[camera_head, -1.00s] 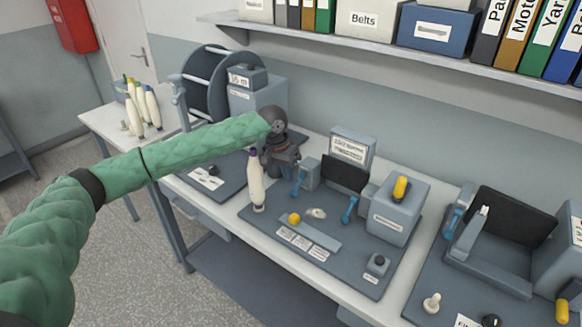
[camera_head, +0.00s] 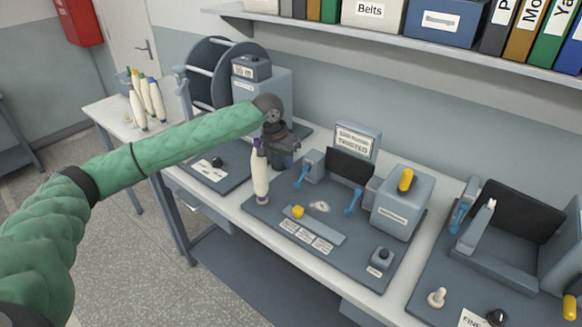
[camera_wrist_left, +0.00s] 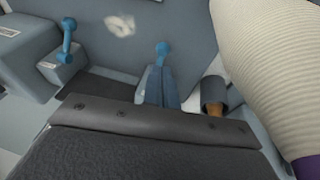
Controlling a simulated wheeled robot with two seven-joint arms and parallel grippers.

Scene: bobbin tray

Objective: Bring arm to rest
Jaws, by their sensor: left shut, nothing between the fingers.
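My left arm (camera_head: 150,155) reaches in from the left, and its dark left gripper (camera_head: 284,160) hangs over the back of the workbench, just right of a tall white bobbin (camera_head: 261,178) with a purple band. The gripper is shut and empty. The bobbin stands upright on the grey tray (camera_head: 335,250), and it also fills the right side of the left wrist view (camera_wrist_left: 275,75). From the head view I cannot tell whether gripper and bobbin touch. My right gripper is in neither view.
A tester with a black panel (camera_head: 348,167), blue levers (camera_head: 353,201) and a grey box with a yellow knob (camera_head: 403,205) stands right of the gripper. A reel machine (camera_head: 215,75) is behind. A shelf (camera_head: 400,45) runs above. Several bobbins (camera_head: 146,98) stand on the left table.

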